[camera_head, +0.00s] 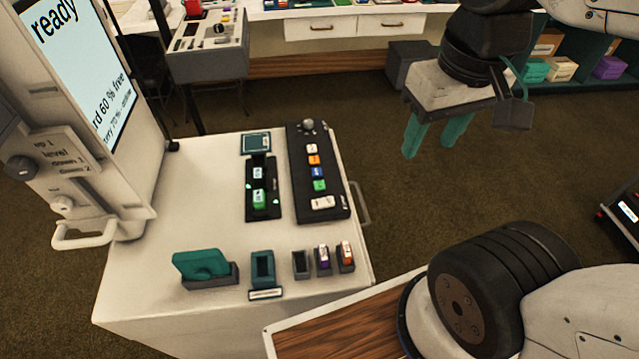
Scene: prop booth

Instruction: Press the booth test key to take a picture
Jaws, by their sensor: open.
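A black key panel (335,190) lies on the white cabinet top. It carries a round knob (308,125), a column of small white, orange, blue and green keys (317,172), and a wider white key (323,203) at the near end. The labels are too small to read, so I cannot tell which one is the test key. The booth screen (85,65) at upper left shows "ready" and "60 % free", partly cut off. My gripper (430,150) has two teal fingers, apart and empty, pointing down. It appears to the right of the panel, above the floor and clear of the cabinet.
The white cabinet top (205,200) also holds a black slotted unit (263,190), a teal block (200,264) in a dark holder, a teal holder (262,268) and several small holders. A metal handle (360,203) sticks out at its right side. A wooden surface (340,328) lies nearest.

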